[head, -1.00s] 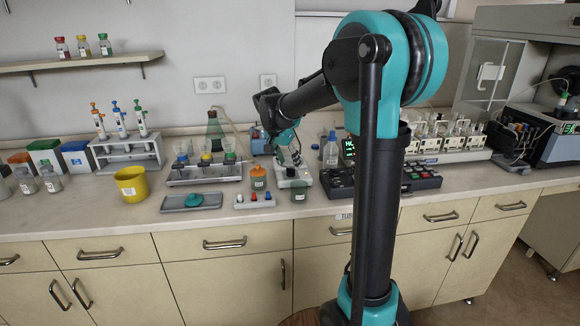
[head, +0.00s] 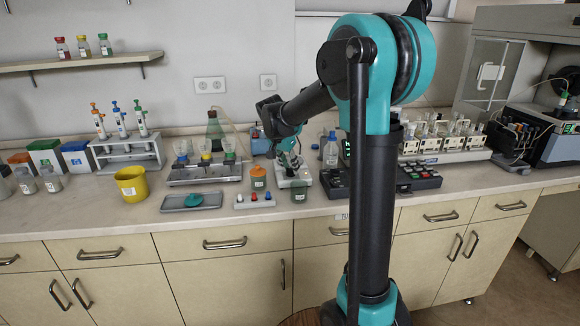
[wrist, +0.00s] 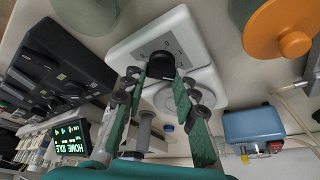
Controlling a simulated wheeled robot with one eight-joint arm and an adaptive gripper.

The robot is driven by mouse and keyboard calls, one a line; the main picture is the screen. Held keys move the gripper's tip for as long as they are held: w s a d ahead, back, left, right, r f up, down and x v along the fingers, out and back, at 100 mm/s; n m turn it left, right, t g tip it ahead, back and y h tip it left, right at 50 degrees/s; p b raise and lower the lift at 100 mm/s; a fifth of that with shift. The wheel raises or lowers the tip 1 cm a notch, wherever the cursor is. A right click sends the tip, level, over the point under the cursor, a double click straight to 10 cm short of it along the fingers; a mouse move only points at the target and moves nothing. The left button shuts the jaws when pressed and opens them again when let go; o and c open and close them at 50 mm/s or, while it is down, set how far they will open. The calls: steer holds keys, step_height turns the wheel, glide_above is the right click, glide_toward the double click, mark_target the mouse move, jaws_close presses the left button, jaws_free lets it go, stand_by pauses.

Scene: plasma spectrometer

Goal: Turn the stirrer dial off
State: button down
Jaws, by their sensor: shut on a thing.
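The stirrer (wrist: 195,37) is a small white device with a round plate. Its black dial (wrist: 161,66) sits on its front face in the wrist view. My gripper (wrist: 160,77) has its two green fingers on either side of the dial and is shut on it. In the head view the stirrer (head: 296,181) stands on the counter, and my gripper (head: 289,163) reaches down to it from above. The fingers partly hide the dial's sides, and its pointer cannot be made out.
A dark control box (wrist: 55,70) with buttons stands beside the stirrer. A blue device (wrist: 258,125) is behind. A yellow cup (head: 131,184) is further left.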

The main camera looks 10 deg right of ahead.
steer(key=shift+n, duration=0.3)
steer(key=n+t+y, duration=0.1)
steer(key=n, duration=0.2)
steer(key=shift+d+n, duration=0.1)
steer(key=shift+n, duration=0.3)
steer(key=n+y, duration=0.2)
steer(key=n, duration=0.2)
steer(key=shift+d, duration=0.1)
steer(key=n+y, duration=0.2)
steer(key=n, duration=0.3)
steer(key=shift+d+n, duration=0.1)
steer(key=shift+n, duration=0.3)
steer(key=shift+n+g+y, duration=0.5)
steer(key=shift+n+y, duration=0.2)
steer(key=shift+n, duration=1.1)
steer(key=c, duration=1.2)
jaws_free()
